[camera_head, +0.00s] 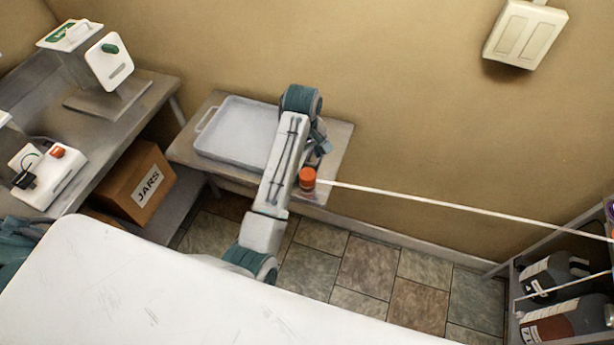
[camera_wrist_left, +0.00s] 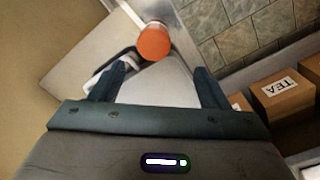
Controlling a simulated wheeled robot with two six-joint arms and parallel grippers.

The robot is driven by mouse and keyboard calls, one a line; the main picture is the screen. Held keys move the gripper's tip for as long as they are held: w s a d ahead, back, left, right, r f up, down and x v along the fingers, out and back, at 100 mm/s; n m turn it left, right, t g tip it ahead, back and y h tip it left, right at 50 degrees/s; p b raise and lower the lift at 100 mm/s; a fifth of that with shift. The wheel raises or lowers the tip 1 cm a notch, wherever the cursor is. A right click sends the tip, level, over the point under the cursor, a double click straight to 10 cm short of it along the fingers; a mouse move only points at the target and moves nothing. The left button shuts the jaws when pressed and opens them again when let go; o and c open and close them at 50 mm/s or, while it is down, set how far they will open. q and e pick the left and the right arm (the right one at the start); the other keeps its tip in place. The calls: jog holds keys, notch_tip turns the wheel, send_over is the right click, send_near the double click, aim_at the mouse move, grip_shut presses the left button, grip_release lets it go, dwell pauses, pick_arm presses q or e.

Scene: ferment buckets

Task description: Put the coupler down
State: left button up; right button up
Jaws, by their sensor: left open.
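My left gripper (camera_head: 318,143) is over the right part of the small grey table (camera_head: 336,160). In the left wrist view its two fingers (camera_wrist_left: 158,76) are spread apart with nothing held between them. A small white-and-dark piece (camera_wrist_left: 98,79) lies beside the left-hand finger and may be the coupler; I cannot tell for sure. A dark curved strip (camera_wrist_left: 124,56) runs from it toward an orange-lidded jar (camera_wrist_left: 154,43). The jar (camera_head: 307,178) stands near the table's front right edge, just beyond the fingertips in the wrist view. My arm hides part of the table. My right gripper does not show.
A pale tray (camera_head: 205,148) fills the table's left part. A workbench (camera_head: 150,93) with devices stands at left, above a JARS box (camera_head: 140,180). A thin white line (camera_head: 440,202) crosses rightward from near the jar. A shelf with dark jugs (camera_head: 550,275) stands at right.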

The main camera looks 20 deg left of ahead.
aim_at(307, 173)
pick_arm(q)
jog(key=shift+w+d+r, duration=0.2)
jog(key=shift+w+r, duration=0.15)
jog(key=shift+w, duration=0.2)
jog(key=shift+w+f, duration=0.15)
jog(key=shift+f, duration=0.1)
notch_tip(307, 173, down, 4)
jog(key=shift+f+p, duration=0.2)
jog(key=shift+p, duration=0.65)
jog(key=shift+s+d+f+p, duration=0.1)
jog(key=shift+s+f+p, duration=0.15)
jog(key=shift+f+p, duration=0.25)
notch_tip(307, 173, down, 4)
jog(key=shift+s+d+r+p, duration=0.1)
jog(key=shift+s+r+p, duration=0.1)
jog(key=shift+p, duration=0.65)
jog(key=shift+f, duration=0.55)
jog(key=c, duration=1.2)
jog(key=shift+w, duration=0.1)
jog(key=shift+c, duration=0.2)
jog(key=shift+r, duration=0.1)
